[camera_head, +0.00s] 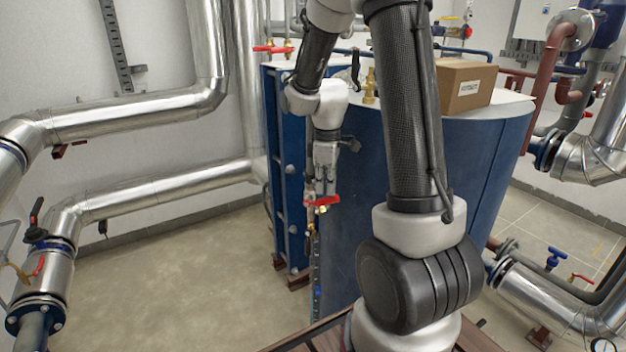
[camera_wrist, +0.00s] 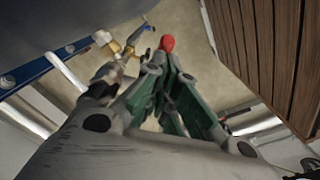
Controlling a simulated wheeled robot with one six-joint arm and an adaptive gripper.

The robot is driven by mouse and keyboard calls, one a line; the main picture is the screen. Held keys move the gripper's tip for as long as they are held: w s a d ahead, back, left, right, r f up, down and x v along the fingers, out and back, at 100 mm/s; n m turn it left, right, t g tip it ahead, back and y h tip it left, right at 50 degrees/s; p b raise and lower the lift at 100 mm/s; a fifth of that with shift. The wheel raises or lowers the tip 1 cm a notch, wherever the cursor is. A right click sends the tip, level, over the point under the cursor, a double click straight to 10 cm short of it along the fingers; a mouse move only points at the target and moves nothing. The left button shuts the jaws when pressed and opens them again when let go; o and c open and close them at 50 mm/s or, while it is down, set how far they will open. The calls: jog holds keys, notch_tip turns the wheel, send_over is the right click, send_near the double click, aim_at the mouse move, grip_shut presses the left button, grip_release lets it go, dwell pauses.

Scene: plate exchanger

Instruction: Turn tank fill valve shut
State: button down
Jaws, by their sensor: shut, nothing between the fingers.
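A red valve handle (camera_head: 323,202) sits on a thin vertical pipe at the left front of the blue tank (camera_head: 345,215). My gripper (camera_head: 318,192) points down right at this handle and partly covers the valve. In the wrist view my gripper (camera_wrist: 170,56) has its fingertips together with nothing between them. The rounded red end of a handle (camera_wrist: 168,43) shows just beyond the tips; I cannot tell whether they touch it. Brass fittings (camera_wrist: 113,46) and a blue-tipped part (camera_wrist: 148,29) show to the left of the fingers. The valve body is mostly hidden in the head view.
A cardboard box (camera_head: 465,86) and a brass fitting (camera_head: 369,86) stand on the tank top. Another red handle (camera_head: 272,48) is behind the tank. Silver pipes (camera_head: 150,187) run along the left wall. A wooden slatted surface (camera_wrist: 270,55) is at right in the wrist view. Floor at left is clear.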

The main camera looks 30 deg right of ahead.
aim_at(320, 202)
jog(key=shift+s+d+f, duration=0.4)
jog(key=shift+f, duration=0.1)
notch_tip(320, 202, up, 11)
jog(key=w+a+r+g+h, duration=0.1)
jog(key=w+a+g+h, duration=0.15)
jog(key=w+a, duration=0.2)
jog(key=x, duration=1.3)
jog(key=shift+s+f, duration=0.1)
jog(key=shift+f, duration=0.25)
